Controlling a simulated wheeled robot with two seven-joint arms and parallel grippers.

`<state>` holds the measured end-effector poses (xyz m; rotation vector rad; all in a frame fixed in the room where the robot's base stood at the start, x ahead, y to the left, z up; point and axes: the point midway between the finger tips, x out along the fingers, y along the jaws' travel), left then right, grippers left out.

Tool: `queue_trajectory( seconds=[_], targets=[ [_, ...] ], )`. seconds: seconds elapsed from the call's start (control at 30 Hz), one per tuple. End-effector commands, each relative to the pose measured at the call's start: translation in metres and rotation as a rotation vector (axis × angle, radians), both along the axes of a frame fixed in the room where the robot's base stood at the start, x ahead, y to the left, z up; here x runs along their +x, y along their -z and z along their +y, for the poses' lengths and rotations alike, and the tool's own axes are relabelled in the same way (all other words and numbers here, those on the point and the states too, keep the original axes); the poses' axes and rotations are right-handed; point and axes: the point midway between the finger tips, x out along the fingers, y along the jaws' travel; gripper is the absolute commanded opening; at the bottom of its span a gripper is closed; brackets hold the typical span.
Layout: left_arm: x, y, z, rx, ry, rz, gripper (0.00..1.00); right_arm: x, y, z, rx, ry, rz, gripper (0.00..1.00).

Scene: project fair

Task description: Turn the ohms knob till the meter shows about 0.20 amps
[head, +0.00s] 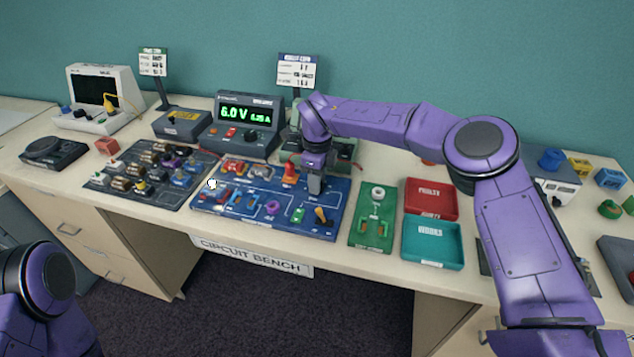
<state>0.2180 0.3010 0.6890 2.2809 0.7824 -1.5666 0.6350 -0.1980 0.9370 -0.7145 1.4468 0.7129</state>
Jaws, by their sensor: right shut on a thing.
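The blue circuit board (265,222) lies on the bench in the middle, with several coloured parts on it. My right gripper (315,187) points down at the upper right part of this board and is shut on the ohms knob, which its fingers hide. The meter (245,113) stands behind the board with a lit green display. It shows 6.0 V in large digits and a smaller amps figure that looks like 0.25 A, though its last digits are hard to read. My left arm shows at the lower left corner, with its gripper out of view.
A dark parts tray (150,175) lies left of the board. A green board (372,215), a red tray (431,199) and a teal tray (433,244) lie to the right. A sign on a stand (298,70) rises behind my right gripper.

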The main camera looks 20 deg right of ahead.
Motion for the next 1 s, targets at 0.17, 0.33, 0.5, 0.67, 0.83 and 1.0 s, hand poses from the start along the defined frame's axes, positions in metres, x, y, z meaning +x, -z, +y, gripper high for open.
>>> queue_trajectory(
  seconds=[0.17, 0.33, 0.5, 0.67, 0.83, 1.0],
  targets=[
    [0.000, 0.011, 0.000, 0.000, 0.000, 0.000, 0.65, -0.002, 0.006, 0.002, 0.001, 0.157, 0.009, 0.04],
    [0.000, 0.017, 0.000, 0.000, 0.000, 0.000, 0.65, -0.002, 0.007, 0.002, 0.000, 0.292, 0.011, 0.04],
    [0.000, 0.022, 0.000, 0.000, 0.000, 0.000, 0.65, -0.002, 0.006, 0.002, 0.000, 0.397, 0.010, 0.04],
    [0.000, 0.025, 0.000, 0.000, 0.000, 0.000, 0.65, -0.003, 0.006, 0.002, -0.001, 0.465, 0.011, 0.04],
    [0.000, 0.026, 0.000, 0.000, 0.000, 0.000, 0.65, -0.003, 0.006, 0.001, -0.001, 0.505, 0.013, 0.04],
    [0.000, 0.027, 0.000, 0.000, 0.000, 0.000, 0.65, -0.003, 0.005, 0.001, -0.001, 0.519, 0.013, 0.04]
  ],
)
